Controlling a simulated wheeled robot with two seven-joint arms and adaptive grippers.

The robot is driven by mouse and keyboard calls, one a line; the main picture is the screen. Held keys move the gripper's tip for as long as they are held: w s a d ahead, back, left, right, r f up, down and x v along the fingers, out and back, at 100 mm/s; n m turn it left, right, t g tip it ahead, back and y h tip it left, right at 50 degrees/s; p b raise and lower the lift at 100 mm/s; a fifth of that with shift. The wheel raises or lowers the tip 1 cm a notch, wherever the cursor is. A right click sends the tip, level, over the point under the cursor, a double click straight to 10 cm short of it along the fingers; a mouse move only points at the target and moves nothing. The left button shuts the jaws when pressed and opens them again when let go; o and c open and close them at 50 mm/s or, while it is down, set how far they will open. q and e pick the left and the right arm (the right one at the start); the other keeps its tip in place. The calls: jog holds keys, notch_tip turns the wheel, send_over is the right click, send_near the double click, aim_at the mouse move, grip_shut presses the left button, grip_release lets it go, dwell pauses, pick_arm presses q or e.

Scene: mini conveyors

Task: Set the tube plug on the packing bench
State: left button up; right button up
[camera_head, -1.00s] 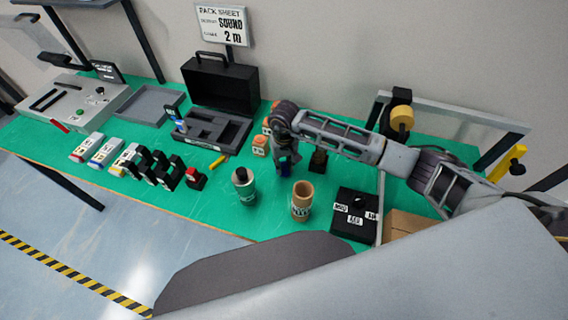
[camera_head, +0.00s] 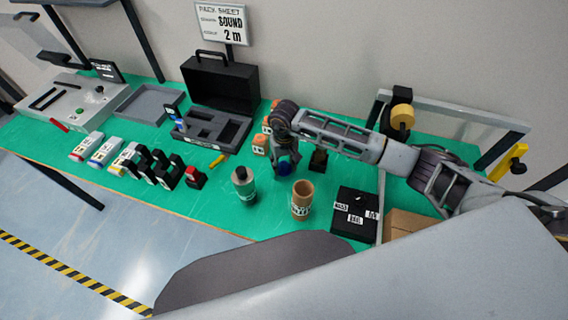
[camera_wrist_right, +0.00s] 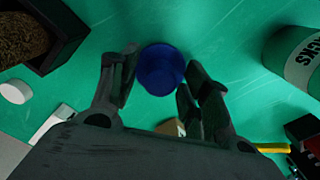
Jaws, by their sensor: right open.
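The tube plug looks to be the round blue piece (camera_head: 285,169), which sits on the green packing bench (camera_head: 220,215). In the right wrist view the blue plug (camera_wrist_right: 161,69) shows from above as a disc between the fingertips. My right gripper (camera_head: 286,162) is open around the plug, low over the bench. In the right wrist view its fingers (camera_wrist_right: 160,85) are spread on either side, with a gap visible at least at the right finger. Contact at the left finger is hard to tell. My left gripper is not in view.
A grey-green tube (camera_head: 244,186) and a tan tube (camera_head: 302,200) stand in front of the gripper. A small dark box (camera_head: 318,160) is close on its right, orange blocks (camera_head: 260,145) on its left. A black labelled box (camera_head: 356,213) and an open case (camera_head: 222,85) stand farther off.

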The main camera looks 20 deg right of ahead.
aim_at(284, 163)
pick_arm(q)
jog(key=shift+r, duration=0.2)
pick_arm(e)
jog(key=shift+r, duration=0.2)
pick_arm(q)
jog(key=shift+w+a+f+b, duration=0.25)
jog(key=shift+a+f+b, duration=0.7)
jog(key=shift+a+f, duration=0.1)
pick_arm(e)
notch_tip(284, 163, up, 12)
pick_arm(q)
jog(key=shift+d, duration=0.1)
pick_arm(e)
jog(key=shift+f, duration=0.1)
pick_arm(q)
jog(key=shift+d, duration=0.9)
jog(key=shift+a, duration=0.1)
